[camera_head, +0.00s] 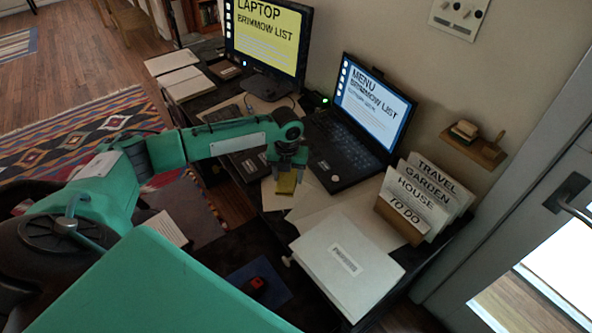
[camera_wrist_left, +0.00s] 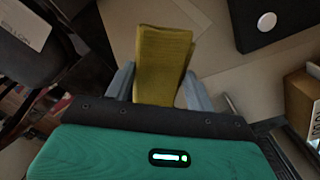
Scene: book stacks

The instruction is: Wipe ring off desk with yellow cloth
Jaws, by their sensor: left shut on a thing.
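My left gripper (camera_head: 287,176) reaches in from the left over the desk and is shut on a folded yellow cloth (camera_head: 287,184). In the left wrist view the yellow cloth (camera_wrist_left: 162,62) stands between the two grey fingers of my left gripper (camera_wrist_left: 160,85). The desk (camera_head: 275,199) has pale papers under and beside the cloth. I cannot tell whether the cloth touches the surface. I do not see a ring mark in either view. My right gripper does not show.
An open laptop (camera_head: 345,150) stands just right of the gripper, with a monitor (camera_head: 266,45) behind. A file holder (camera_head: 400,220) and a white binder (camera_head: 345,265) sit at the right and front. A red mouse (camera_head: 257,283) lies on a blue pad (camera_head: 275,272) in front.

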